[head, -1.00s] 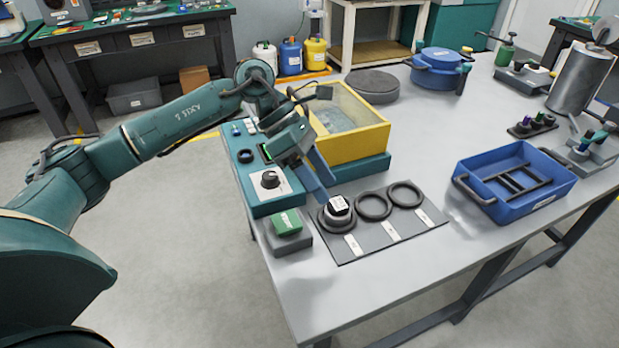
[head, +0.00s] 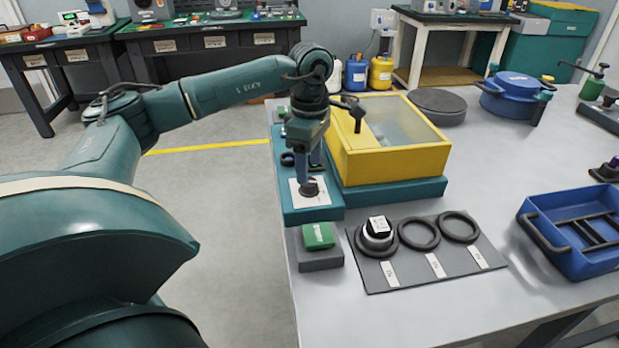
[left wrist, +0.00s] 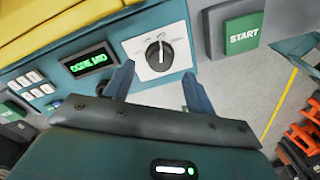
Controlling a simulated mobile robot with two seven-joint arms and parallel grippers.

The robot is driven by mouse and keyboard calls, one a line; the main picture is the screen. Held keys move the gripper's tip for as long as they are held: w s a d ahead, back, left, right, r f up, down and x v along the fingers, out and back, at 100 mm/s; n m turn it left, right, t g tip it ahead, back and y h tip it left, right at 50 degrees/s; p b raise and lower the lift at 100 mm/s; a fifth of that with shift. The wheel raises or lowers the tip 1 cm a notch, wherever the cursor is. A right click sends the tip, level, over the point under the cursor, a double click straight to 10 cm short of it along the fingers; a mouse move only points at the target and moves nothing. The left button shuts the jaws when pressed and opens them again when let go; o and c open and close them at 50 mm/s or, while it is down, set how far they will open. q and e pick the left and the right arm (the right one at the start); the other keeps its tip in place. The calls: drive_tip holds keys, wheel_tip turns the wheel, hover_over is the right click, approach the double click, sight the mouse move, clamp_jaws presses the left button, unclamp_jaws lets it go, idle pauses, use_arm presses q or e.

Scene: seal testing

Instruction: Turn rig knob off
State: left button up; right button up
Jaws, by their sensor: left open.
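The rig knob (head: 309,188) is a black dial on a white plate on the teal rig panel. In the left wrist view the knob (left wrist: 158,53) shows with a pale pointer line, beside a green-lit display (left wrist: 90,64). My left gripper (head: 310,168) points down at the panel just behind the knob in the head view. In the left wrist view its two blue fingers (left wrist: 158,84) are apart, with the knob beyond their tips and nothing held. I cannot tell whether a finger touches the knob. My right gripper is not in view.
A green START button (head: 318,236) on a grey block sits in front of the panel. A yellow-framed box (head: 395,165) with a clear lid stands right of it. A grey mat (head: 400,277) with black rings and a blue tray (head: 530,228) lie farther right.

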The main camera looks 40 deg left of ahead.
sight(309, 181)
use_arm(q)
drive_tip(key=shift+s+d+f, duration=0.1)
drive_tip(key=shift+f, duration=1.75)
drive_tip(key=shift+c, duration=0.4)
drive_tip(key=c, duration=0.9)
